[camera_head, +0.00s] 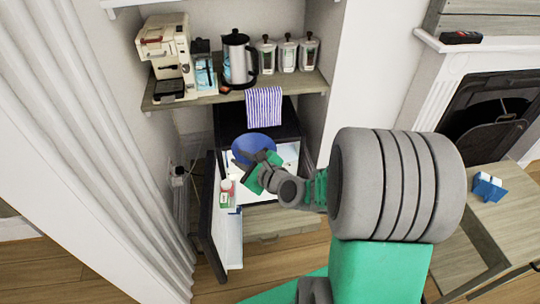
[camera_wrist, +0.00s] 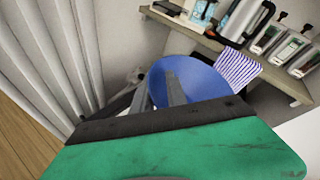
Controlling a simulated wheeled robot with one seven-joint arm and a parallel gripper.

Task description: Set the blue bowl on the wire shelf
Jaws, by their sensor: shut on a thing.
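The blue bowl (camera_head: 252,143) is in front of an open dark mini fridge (camera_head: 228,124) in the head view. My gripper (camera_head: 262,160) is shut on the bowl's near side. In the wrist view the bowl (camera_wrist: 207,82) fills the middle, with my grey fingers (camera_wrist: 172,90) at its rim. The fridge's bright interior (camera_head: 290,153) shows behind and right of the bowl. I cannot make out the wire shelf; the bowl and my arm cover much of the opening.
The fridge door (camera_head: 213,225) stands open at left, with a small red-and-white container (camera_head: 226,192) near it. Above is a wooden shelf (camera_head: 205,99) with a coffee machine (camera_head: 165,50), kettle (camera_head: 238,60) and canisters (camera_head: 287,53). A striped towel (camera_head: 264,107) hangs over its edge.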

